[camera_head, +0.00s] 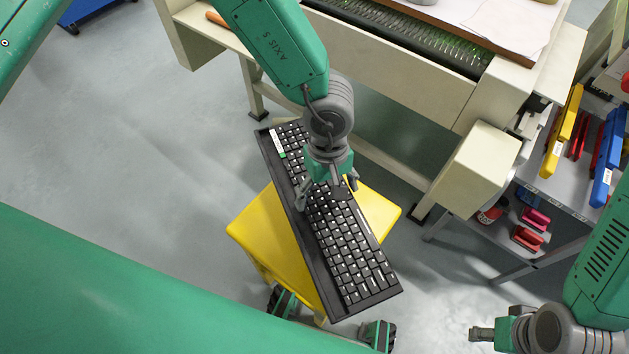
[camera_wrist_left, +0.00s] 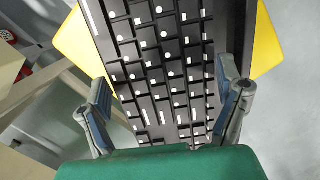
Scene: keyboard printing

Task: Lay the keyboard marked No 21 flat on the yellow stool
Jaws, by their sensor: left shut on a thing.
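The black keyboard (camera_head: 345,245) lies diagonally over the yellow stool (camera_head: 375,212) in the head view, keys up, with both ends past the seat. A white and green label (camera_head: 277,145) is at its upper left end; its number is too small to read. My left gripper (camera_head: 326,196) is shut on the keyboard near its middle, from above. In the left wrist view the keyboard (camera_wrist_left: 165,70) runs between my left fingers, with the yellow stool (camera_wrist_left: 78,45) behind it. I cannot tell whether the keyboard touches the seat. My right gripper (camera_head: 481,334) is away at the lower right, holding nothing visible.
A large beige machine (camera_head: 400,70) stands behind the stool, with a beige box (camera_head: 482,168) at its right end. A grey shelf (camera_head: 560,190) with yellow, red and blue items is at the right. Grey floor to the left of the stool is clear.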

